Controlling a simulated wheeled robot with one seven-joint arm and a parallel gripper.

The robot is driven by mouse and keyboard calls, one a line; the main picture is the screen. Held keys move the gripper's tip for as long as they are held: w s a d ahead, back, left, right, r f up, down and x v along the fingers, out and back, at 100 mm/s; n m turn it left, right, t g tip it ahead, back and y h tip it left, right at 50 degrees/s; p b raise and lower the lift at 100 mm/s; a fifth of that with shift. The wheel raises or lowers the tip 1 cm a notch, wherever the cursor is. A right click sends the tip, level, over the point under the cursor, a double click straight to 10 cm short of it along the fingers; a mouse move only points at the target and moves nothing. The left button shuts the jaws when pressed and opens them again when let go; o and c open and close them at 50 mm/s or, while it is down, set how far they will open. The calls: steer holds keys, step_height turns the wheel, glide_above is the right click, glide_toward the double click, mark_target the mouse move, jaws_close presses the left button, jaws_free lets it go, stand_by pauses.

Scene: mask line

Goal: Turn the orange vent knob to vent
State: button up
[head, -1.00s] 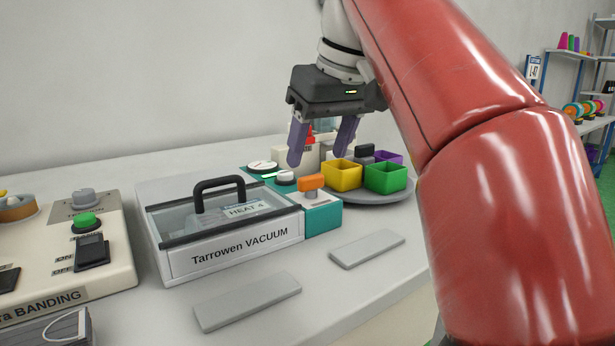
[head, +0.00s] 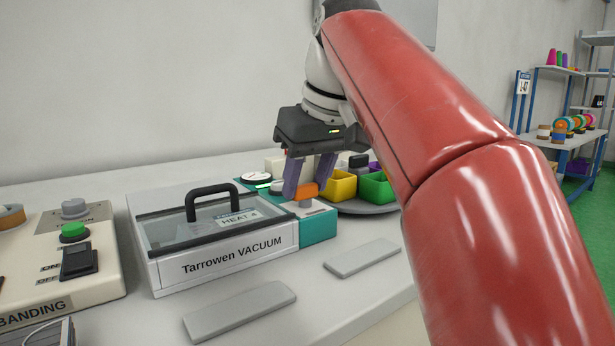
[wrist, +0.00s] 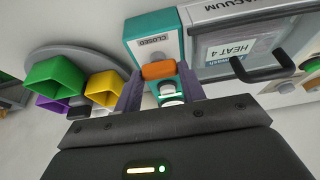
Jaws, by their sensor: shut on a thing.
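The orange vent knob (head: 305,190) stands on the teal panel (head: 319,229) at the right end of the Tarrowen vacuum chamber (head: 225,263). It also shows in the wrist view (wrist: 158,71), as a bar lying crosswise between my fingers, beside a plate marked CLOSED (wrist: 152,42). My gripper (head: 308,186) has its two purple fingers down on either side of the knob and is shut on it. The nearer finger partly hides the panel behind. The chamber's clear lid with its black handle (head: 213,190) is down, and a HEAT 4 label shows there.
A white dial gauge (head: 256,178) stands left of my fingers. Yellow (head: 342,185) and green (head: 376,188) bins sit on a grey round tray close on the right. Two flat grey plates (head: 240,310) lie in front. A banding machine (head: 70,260) stands at left.

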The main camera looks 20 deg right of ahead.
steer(key=shift+r+n+p, duration=0.1)
steer(key=shift+n+p, duration=0.3)
steer(key=shift+p, duration=0.05)
steer(key=n+y+p, duration=0.1)
steer(key=n+p, duration=0.1)
steer(key=shift+d+r+n+g+p, duration=0.1)
steer(key=shift+r+n+g+p, duration=0.05)
steer(key=shift+n+g+p, duration=0.2)
steer(key=n+p, duration=0.2)
steer(key=n+g+y+p, duration=0.1)
steer(key=n+p, duration=0.1)
steer(key=n, duration=0.1)
steer(key=shift+w+d+n+g+y, duration=0.1)
steer(key=shift+w+n+g+y, duration=0.1)
steer(key=shift+n+g+y, duration=0.1)
steer(key=n+p, duration=0.1)
steer(key=n, duration=0.1)
steer(key=n+g+p, duration=0.1)
steer(key=n, duration=0.1)
steer(key=shift+w+n+g+y, duration=0.15)
steer(key=shift+n+g+y, duration=0.1)
steer(key=shift+y, duration=0.05)
steer(key=n, duration=0.2)
steer(key=n+g, duration=0.1)
steer(key=n, duration=0.1)
steer(key=shift+w+f+g, duration=0.1)
steer(key=shift+f+g, duration=0.1)
steer(key=shift+g, duration=0.1)
steer(key=shift+n, duration=0.3)
steer(key=o, duration=1)
